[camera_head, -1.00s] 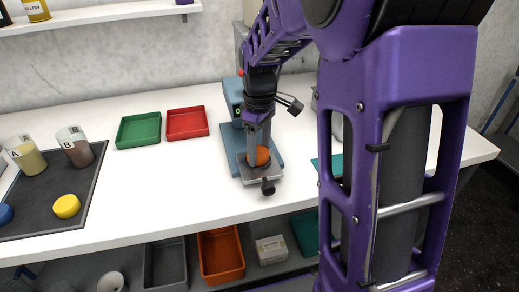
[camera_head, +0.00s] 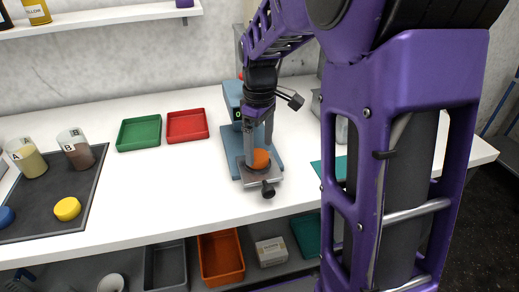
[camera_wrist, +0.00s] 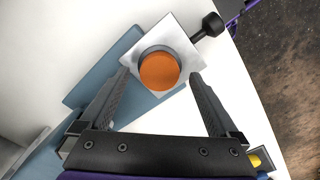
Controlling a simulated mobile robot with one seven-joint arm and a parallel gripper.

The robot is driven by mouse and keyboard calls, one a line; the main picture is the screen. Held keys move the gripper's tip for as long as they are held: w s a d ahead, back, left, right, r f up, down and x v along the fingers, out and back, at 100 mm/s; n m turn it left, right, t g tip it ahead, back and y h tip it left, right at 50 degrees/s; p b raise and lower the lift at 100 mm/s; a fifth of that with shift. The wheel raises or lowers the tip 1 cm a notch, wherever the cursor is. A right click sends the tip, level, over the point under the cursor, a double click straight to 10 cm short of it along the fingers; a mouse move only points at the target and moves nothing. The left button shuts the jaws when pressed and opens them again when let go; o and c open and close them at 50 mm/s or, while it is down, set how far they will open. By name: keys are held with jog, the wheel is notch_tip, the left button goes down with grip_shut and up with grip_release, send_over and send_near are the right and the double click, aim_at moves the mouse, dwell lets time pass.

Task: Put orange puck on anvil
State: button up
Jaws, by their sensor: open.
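The orange puck (camera_head: 261,159) rests on the anvil (camera_head: 247,180), a silver square plate with a black knob on the blue press-like device (camera_head: 234,152). In the wrist view the orange puck (camera_wrist: 159,71) sits on a dark round seat near the middle of the silver anvil plate (camera_wrist: 182,41). My gripper (camera_wrist: 160,78) is open, its fingers apart on either side of the puck's near side, with gaps to it. In the head view my gripper (camera_head: 258,140) is just above and around the puck. The fingers partly hide the device.
A green tray (camera_head: 139,132) and a red tray (camera_head: 187,126) stand left of the device. A dark mat (camera_head: 40,215) holds two jars, a yellow puck (camera_head: 67,208) and a blue puck (camera_head: 5,215).

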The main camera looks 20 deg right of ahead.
aim_at(260, 156)
notch_tip(260, 156, up, 10)
jog(key=p, duration=0.1)
jog(key=shift+p, duration=0.3)
